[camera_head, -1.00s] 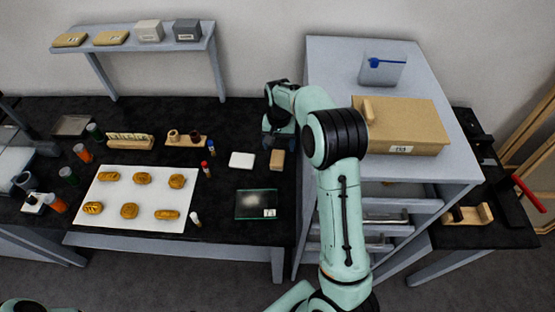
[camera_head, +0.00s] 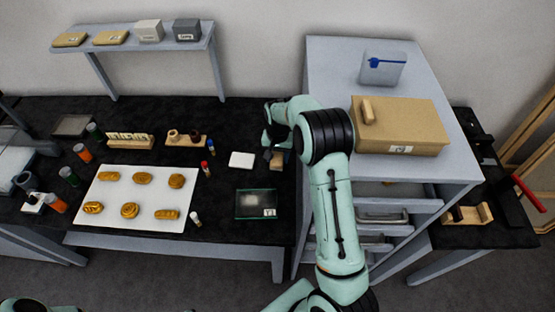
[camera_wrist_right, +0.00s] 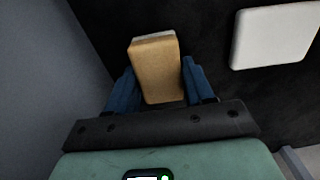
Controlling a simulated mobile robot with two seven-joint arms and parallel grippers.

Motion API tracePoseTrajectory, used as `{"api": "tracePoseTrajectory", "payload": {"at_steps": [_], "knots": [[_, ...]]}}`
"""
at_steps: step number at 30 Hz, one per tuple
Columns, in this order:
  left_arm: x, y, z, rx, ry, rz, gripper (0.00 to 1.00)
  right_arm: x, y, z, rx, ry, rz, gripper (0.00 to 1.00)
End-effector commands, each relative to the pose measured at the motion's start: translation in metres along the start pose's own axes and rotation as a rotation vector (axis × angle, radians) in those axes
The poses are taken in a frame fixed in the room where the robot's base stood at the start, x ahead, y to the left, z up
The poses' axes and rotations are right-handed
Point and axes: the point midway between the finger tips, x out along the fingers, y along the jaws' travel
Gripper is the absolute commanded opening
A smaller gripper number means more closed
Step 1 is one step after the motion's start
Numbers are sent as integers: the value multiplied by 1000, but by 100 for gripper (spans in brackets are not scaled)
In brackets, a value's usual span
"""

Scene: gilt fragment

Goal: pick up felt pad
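A tan block-like pad with a pale far end (camera_wrist_right: 155,68) lies on the black bench; I take it as the felt pad. In the head view it (camera_head: 276,160) is partly hidden by my right arm. My right gripper (camera_wrist_right: 160,75) is over it, its two blue fingers apart, one on each side of the pad. Any gap between fingers and pad is very small, and I see no clear grip. A flat white pad (camera_head: 241,160) lies just left of it and also shows in the right wrist view (camera_wrist_right: 274,34). My left gripper is out of view.
A grey drawer cabinet (camera_head: 330,120) stands close on the right, bearing a tan box (camera_head: 405,140). Left on the bench are a white sheet (camera_head: 110,209) with several golden pieces, small bottles, and a dark glass-like tray (camera_head: 256,204). Bare bench lies between tray and pads.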

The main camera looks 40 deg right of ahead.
Motion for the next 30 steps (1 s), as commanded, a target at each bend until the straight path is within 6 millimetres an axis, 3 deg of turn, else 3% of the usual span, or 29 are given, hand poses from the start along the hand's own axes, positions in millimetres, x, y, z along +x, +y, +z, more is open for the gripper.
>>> {"api": "tracePoseTrajectory", "payload": {"at_steps": [11,17,23,30], "knots": [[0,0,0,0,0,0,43,-3,0,0,0,1,-1,22],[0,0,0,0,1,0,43,-20,0,-1,0,3,-2,22],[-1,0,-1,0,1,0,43,-65,-1,-1,1,6,-4,22],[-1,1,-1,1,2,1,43,-136,-1,-1,0,6,-4,22]]}}
